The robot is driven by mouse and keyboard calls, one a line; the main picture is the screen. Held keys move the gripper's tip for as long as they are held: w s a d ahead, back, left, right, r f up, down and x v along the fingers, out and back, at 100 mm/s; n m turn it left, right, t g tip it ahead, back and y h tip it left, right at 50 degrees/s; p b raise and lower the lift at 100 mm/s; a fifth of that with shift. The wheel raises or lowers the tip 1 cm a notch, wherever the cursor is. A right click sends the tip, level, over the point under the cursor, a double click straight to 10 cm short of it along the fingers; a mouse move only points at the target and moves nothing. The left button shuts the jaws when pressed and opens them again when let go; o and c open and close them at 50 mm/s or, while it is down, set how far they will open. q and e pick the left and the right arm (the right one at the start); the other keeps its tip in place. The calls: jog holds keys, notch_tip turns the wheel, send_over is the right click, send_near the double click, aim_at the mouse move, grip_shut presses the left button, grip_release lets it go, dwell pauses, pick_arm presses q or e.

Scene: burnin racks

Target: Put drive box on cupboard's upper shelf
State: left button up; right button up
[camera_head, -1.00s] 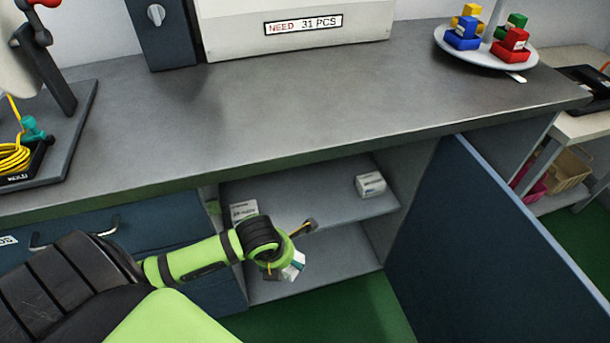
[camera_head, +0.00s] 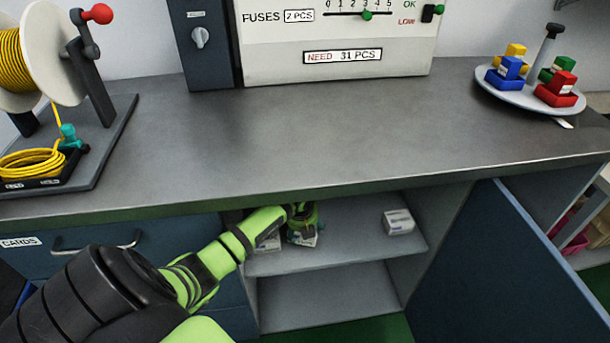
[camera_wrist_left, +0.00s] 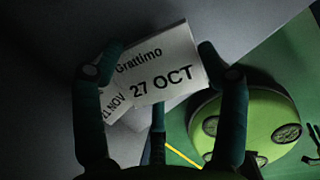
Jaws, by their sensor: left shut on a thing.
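The cupboard under the counter is open, with an upper shelf (camera_head: 350,242) and a lower compartment (camera_head: 330,300). My left gripper (camera_head: 302,218) is inside the upper opening, shut on a white drive box (camera_head: 304,240). In the left wrist view the held drive box (camera_wrist_left: 160,65) reads "Grattimo" and "27 OCT" between my fingers (camera_wrist_left: 157,78). I cannot tell whether it touches the shelf. A second white box (camera_head: 268,244) is just left of it, partly hidden by my arm. A third white box (camera_head: 398,221) sits at the shelf's right. My right gripper is not in view.
The blue cupboard door (camera_head: 510,275) stands open at the right. The grey counter (camera_head: 330,135) edge runs close above my left forearm. A drawer with a handle (camera_head: 95,243) is at the left. The shelf is clear between the held box and the right-hand box.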

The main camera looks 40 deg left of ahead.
pick_arm(q)
jog(key=shift+w+a, duration=0.35)
jog(key=shift+w, duration=0.3)
notch_tip(320, 180, down, 3)
jog(key=shift+f, duration=0.25)
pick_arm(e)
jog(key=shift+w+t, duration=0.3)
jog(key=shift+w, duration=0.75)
pick_arm(q)
jog(key=shift+b, duration=0.3)
jog(key=o, duration=1.1)
jog(key=shift+o, duration=0.2)
